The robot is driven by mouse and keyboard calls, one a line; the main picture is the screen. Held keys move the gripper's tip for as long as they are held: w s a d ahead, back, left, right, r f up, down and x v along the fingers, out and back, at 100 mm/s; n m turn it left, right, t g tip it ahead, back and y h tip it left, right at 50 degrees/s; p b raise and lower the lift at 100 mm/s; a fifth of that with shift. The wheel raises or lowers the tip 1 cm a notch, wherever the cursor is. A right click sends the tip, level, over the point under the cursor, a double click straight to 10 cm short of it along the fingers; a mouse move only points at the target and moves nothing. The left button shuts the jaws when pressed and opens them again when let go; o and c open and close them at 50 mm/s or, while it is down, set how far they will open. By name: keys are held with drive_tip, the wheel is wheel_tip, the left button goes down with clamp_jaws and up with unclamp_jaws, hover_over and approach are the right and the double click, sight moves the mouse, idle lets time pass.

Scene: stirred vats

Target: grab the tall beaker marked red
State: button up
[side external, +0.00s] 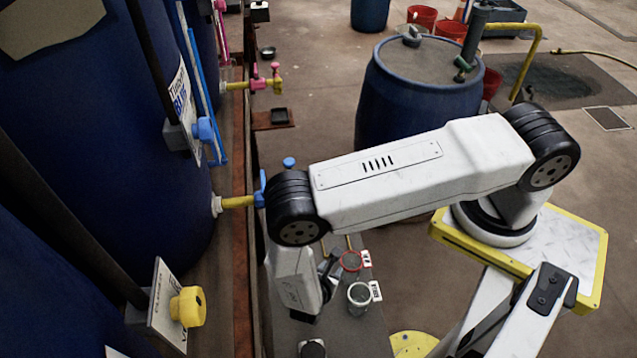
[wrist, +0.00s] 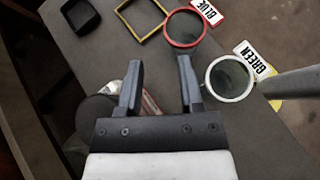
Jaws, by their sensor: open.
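No label reading RED is legible in either view. A white-rimmed round vessel (wrist: 230,79) is beside a tag reading GREEN (wrist: 251,62). Both also show in the side view, the red rim (side external: 350,261) behind the white-rimmed one (side external: 359,294). My gripper (wrist: 158,70) is open above the bench, left of the white-rimmed vessel. A partly hidden reddish and pale object (wrist: 152,106) shows behind the fingers; I cannot tell what it is.
A yellow square frame (wrist: 140,18) and a black square tray (wrist: 81,16) lie on the grey bench (wrist: 95,58). A dark round object (wrist: 97,116) is left of my gripper. A grey rod (wrist: 287,83) extends right of the white-rimmed vessel. Blue vats (side external: 90,120) stand left.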

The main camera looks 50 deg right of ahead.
sight(344, 257)
drive_tip(key=shift+s+d+f+n+t, duration=0.2)
drive_tip(key=shift+s+f+n+t, duration=0.15)
drive_tip(key=shift+f, duration=0.3)
drive_tip(key=shift+s+d+f+n+t, duration=0.2)
drive_tip(key=shift+f+n+t, duration=0.1)
drive_tip(key=shift+f+n, duration=0.25)
drive_tip(key=shift+s+d+f+n+t, duration=0.2)
drive_tip(key=shift+s+f+n+t, duration=0.15)
drive_tip(key=shift+f, duration=0.35)
drive_tip(key=shift+x, duration=1.3)
drive_tip(key=shift+x, duration=2.55)
clamp_jaws()
drive_tip(key=shift+s+f, duration=0.1)
